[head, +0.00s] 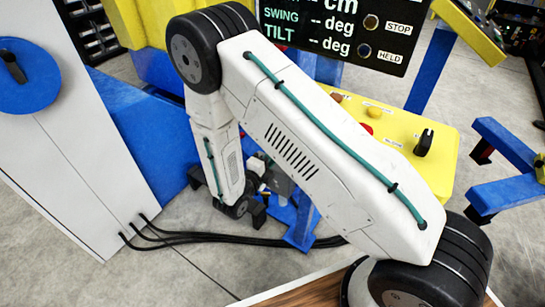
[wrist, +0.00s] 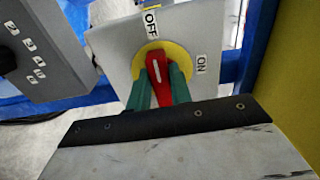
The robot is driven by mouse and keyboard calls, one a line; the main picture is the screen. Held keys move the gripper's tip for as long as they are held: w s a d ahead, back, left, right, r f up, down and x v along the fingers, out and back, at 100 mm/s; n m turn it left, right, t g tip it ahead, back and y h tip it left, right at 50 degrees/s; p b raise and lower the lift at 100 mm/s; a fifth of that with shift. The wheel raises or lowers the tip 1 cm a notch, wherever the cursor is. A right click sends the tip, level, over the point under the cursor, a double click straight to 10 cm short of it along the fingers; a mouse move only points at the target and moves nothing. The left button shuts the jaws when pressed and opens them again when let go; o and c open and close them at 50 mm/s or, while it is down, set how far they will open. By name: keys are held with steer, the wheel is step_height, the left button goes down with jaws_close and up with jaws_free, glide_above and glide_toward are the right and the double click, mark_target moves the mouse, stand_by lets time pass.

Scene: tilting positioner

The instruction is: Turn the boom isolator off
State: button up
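In the wrist view, a pale grey switch box (wrist: 119,48) carries a yellow disc (wrist: 143,55) with a red handle (wrist: 157,75). The OFF label (wrist: 151,22) is above the handle and the ON label (wrist: 201,64) is to its right. The handle's white-marked end points up, toward OFF. My gripper (wrist: 159,82) has its green fingers on either side of the handle, with no clear gap seen, so it looks shut on it. In the head view, my arm hides most of the switch area, and the handle cannot be made out.
A grey box (wrist: 45,45) with numbered labels and a black knob stands left of the switch. A yellow surface (wrist: 290,80) is close on the right. In the head view, a yellow console (head: 440,170), a display (head: 335,30) and black cables (head: 200,237) on the floor surround my arm.

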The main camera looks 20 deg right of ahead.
steer(key=o, duration=0.3)
steer(key=shift+o, duration=0.2)
steer(key=v, duration=0.8)
